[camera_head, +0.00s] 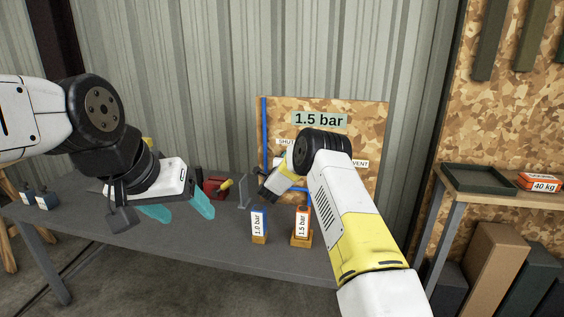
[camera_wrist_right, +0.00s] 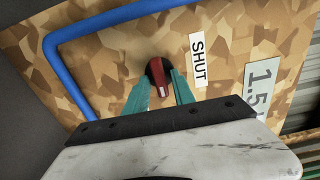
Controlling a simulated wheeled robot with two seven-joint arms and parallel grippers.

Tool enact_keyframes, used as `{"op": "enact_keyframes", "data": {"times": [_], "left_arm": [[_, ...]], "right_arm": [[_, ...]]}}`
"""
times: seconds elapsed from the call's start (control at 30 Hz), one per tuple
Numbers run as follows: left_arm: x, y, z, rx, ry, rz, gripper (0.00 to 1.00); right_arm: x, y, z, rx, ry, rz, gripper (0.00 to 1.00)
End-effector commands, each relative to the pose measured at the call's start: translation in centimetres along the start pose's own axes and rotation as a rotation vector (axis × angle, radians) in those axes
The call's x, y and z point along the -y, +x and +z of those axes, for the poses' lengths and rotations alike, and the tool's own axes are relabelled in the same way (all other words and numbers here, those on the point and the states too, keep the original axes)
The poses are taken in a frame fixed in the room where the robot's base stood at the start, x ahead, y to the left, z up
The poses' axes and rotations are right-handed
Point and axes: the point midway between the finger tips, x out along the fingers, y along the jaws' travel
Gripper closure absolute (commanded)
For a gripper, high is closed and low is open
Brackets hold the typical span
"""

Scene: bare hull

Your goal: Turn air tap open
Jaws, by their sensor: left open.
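The air tap's red handle (camera_wrist_right: 159,80) shows in the right wrist view on a chipboard panel, beside the SHUT label (camera_wrist_right: 197,60). My right gripper (camera_wrist_right: 159,78) has its two teal fingers on either side of the handle; whether they press on it is unclear. In the head view my right forearm and wrist hide the tap and part of the panel (camera_head: 360,115). A 1.5 bar sign (camera_head: 319,120) is at the panel's top. My left gripper (camera_head: 183,212) is open and empty above the grey bench, left of the panel.
A blue pipe (camera_wrist_right: 62,70) runs on the panel near the tap.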

Motion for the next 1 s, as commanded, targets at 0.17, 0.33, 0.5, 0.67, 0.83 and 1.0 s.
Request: {"op": "enact_keyframes", "data": {"times": [0.17, 0.33, 0.5, 0.67, 0.83, 1.0], "left_arm": [[0.0, 0.0, 0.0, 0.000, 0.000, 0.000, 0.33], [0.0, 0.0, 0.0, 0.000, 0.000, 0.000, 0.33], [0.0, 0.0, 0.0, 0.000, 0.000, 0.000, 0.33], [0.0, 0.0, 0.0, 0.000, 0.000, 0.000, 0.33], [0.0, 0.0, 0.0, 0.000, 0.000, 0.000, 0.33], [0.0, 0.0, 0.0, 0.000, 0.000, 0.000, 0.33]], "right_arm": [[0.0, 0.0, 0.0, 0.000, -0.001, -0.001, 0.64], [0.1, -0.1, 0.0, 0.000, -0.001, -0.001, 0.64], [0.1, -1.6, 0.1, 0.001, -0.002, 0.001, 0.64], [0.1, -4.3, 0.1, 0.002, -0.002, 0.001, 0.64], [0.0, -6.8, 0.0, 0.001, -0.001, 0.001, 0.64], [0.0, -7.8, 0.0, 0.000, -0.001, 0.001, 0.64]]}}
